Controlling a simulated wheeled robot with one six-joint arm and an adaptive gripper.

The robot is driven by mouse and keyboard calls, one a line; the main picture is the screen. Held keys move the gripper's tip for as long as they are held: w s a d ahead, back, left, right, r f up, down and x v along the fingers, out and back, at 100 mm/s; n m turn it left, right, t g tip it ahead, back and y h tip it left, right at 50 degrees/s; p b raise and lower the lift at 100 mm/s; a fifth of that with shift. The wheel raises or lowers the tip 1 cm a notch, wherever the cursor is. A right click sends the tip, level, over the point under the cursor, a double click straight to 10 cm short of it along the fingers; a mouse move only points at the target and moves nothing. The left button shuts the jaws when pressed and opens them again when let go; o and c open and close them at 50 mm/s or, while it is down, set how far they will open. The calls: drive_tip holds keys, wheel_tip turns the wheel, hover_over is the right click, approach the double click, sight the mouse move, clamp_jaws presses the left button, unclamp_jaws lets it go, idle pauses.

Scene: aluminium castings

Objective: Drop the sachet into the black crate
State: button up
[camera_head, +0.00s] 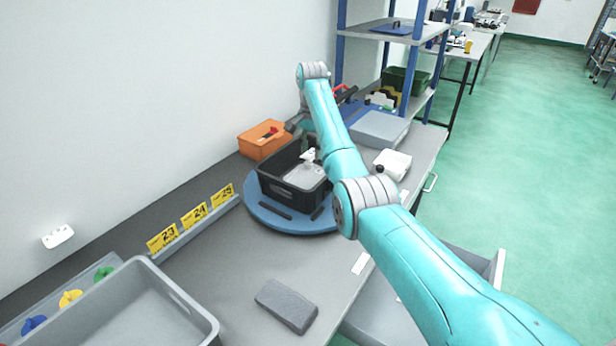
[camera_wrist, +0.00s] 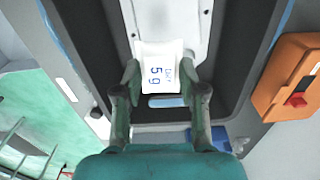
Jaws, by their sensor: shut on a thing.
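The sachet (camera_wrist: 160,68) is small and white with blue "5 g" print. My gripper (camera_wrist: 164,80) is shut on it, with one finger at each side of its lower part. The black crate (camera_wrist: 78,62) lies below the sachet in the wrist view, its dark walls to both sides. In the head view the crate (camera_head: 287,195) stands on a round blue turntable (camera_head: 262,208). The sachet (camera_head: 308,156) shows there as a white patch over the crate's opening. A pale grey panel with small holes (camera_wrist: 184,22) lies inside the crate. My forearm hides part of the crate's right side.
An orange box (camera_head: 258,142) stands behind the crate to the left. Dark bars lie on the turntable's front. A grey lidded box (camera_head: 380,130) and a white tray (camera_head: 392,165) are at the right. A dark grey block (camera_head: 286,304) and a large grey bin (camera_head: 205,318) are nearer.

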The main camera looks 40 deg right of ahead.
drive_tip(key=o, duration=1)
drive_tip(key=shift+r, duration=0.1)
